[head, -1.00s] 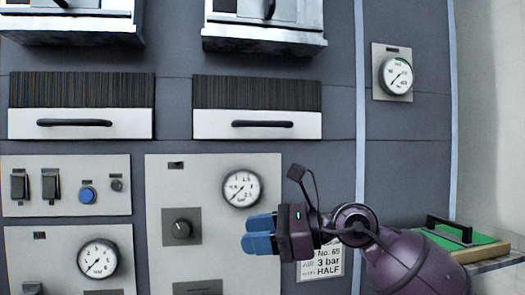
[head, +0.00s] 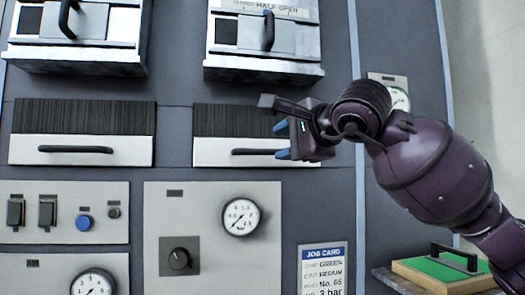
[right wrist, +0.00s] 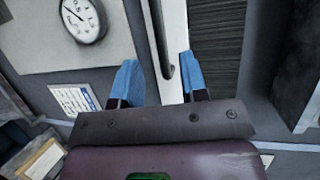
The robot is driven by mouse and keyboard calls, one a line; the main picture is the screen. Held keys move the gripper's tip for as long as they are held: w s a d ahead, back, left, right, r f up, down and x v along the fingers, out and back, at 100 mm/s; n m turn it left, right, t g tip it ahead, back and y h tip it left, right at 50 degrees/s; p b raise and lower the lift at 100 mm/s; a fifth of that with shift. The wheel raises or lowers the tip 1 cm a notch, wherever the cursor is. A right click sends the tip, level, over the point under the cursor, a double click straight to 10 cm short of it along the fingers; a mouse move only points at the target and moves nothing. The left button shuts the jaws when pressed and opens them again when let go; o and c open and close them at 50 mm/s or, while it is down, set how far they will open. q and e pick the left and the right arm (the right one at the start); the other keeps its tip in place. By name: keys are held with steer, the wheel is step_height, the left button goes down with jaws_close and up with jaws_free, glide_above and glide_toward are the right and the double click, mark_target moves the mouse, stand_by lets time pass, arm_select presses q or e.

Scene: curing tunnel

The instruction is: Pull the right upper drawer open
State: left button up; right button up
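The right upper drawer (head: 215,152) has a white front below a dark ribbed band, and it looks shut in the head view. Its black bar handle (head: 250,151) runs level across the front, its right end partly hidden by my right gripper. My right gripper (head: 281,141) has blue fingers, set one above the other, at the right end of the handle. In the right wrist view the fingers (right wrist: 158,78) stand apart, with the drawer's pale front edge (right wrist: 172,30) between them. I cannot tell whether they touch the handle. My left gripper is not in view.
A similar left drawer (head: 80,152) is beside it. Metal hatches (head: 262,68) jut out above. Below are a gauge (head: 240,216), a knob (head: 179,259) and a job card (head: 322,268). A green-topped tray (head: 440,268) with a handle stands at lower right.

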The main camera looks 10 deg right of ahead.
mark_target(264, 151)
steer(key=p+x, duration=0.1)
steer(key=x, duration=0.5)
steer(key=shift+w+a, duration=0.15)
steer(key=shift+w, duration=0.15)
steer(key=shift+w+a+f, duration=0.2)
steer(key=shift+w+a, duration=0.05)
steer(key=shift+w, duration=0.3)
steer(key=shift+c, duration=0.2)
jaws_close()
